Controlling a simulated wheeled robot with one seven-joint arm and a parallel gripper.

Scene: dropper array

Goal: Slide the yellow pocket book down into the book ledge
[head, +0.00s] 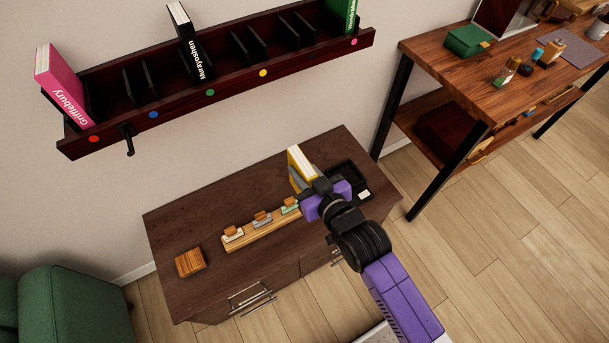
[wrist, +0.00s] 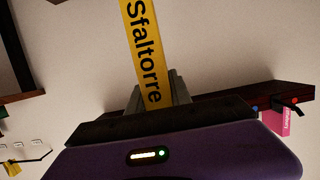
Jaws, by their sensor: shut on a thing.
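The yellow pocket book (head: 294,168) is upright above the dark brown cabinet in the head view, with its pale page edges facing up. My gripper (head: 308,184) is shut on it, and the fingers hide its lower part. In the wrist view the book's yellow spine (wrist: 143,45) reads "Sfaltorre" and stands between the grey fingers (wrist: 158,92). The dark red-brown book ledge (head: 232,84) is on the wall, up and left of my gripper, apart from the book. It has thin black dividers and a row of coloured dots. The ledge also shows in the wrist view (wrist: 270,92).
The ledge holds a pink book (head: 62,85), a black book (head: 188,42) and a green book (head: 342,14), with empty slots between. A hook (head: 128,140) hangs below it. The cabinet (head: 190,225) bears a wooden rack (head: 262,232), a wooden block (head: 190,262) and a black tray (head: 350,178).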

